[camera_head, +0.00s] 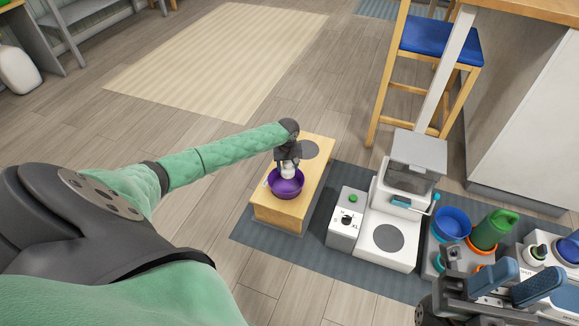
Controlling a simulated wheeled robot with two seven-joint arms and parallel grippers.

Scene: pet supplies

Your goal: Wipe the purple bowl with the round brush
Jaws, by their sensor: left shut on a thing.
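The purple bowl (287,187) stands upright on a low wooden stand (268,207) near the middle of the view. My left gripper (288,165) is directly above the bowl, pointing down. It is shut on a small whitish thing, likely the round brush (288,172), which sits at or inside the bowl's opening. The gripper hides most of it, and I cannot tell whether it touches the bowl's inside. My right gripper (516,284) is at the bottom right, far from the bowl. Its two blue fingers are apart, with nothing seen between them.
A grey-white feeder machine (388,215) stands on a dark mat (265,233) right of the stand. Further right are a blue bowl (451,223), a green bottle (494,229) and other supplies near my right gripper. A blue-seated stool (440,42) stands behind. The floor left is clear.

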